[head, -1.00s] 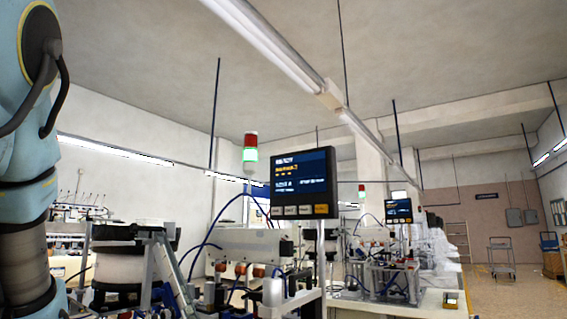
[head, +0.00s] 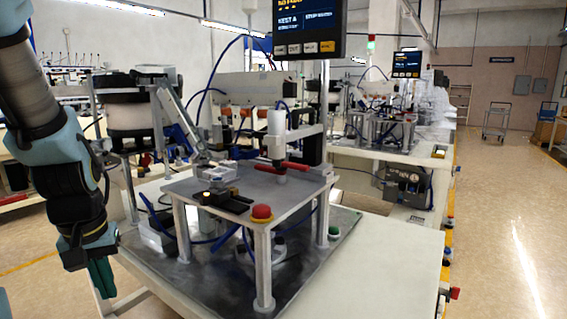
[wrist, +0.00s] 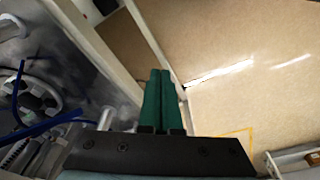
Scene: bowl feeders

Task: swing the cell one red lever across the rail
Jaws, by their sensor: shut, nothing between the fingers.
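A red bar-shaped part (head: 295,167), which looks like the red lever, lies on the raised grey plate (head: 240,185) of the nearest cell, beside the white upright cylinder. Its pivot and the rail are too small to tell apart. My gripper (head: 104,284) hangs at the left of the head view, fingers pointing down, left of the cell's base plate and well away from the red part. In the wrist view its green fingers (wrist: 160,95) are together and empty. The red part is not visible in the wrist view.
A red mushroom button (head: 262,212) sits on the raised plate's front corner. A screen (head: 308,30) stands above the cell. A bowl feeder (head: 138,105) and blue hoses are behind. The white bench (head: 395,260) is clear at right; open floor lies beyond.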

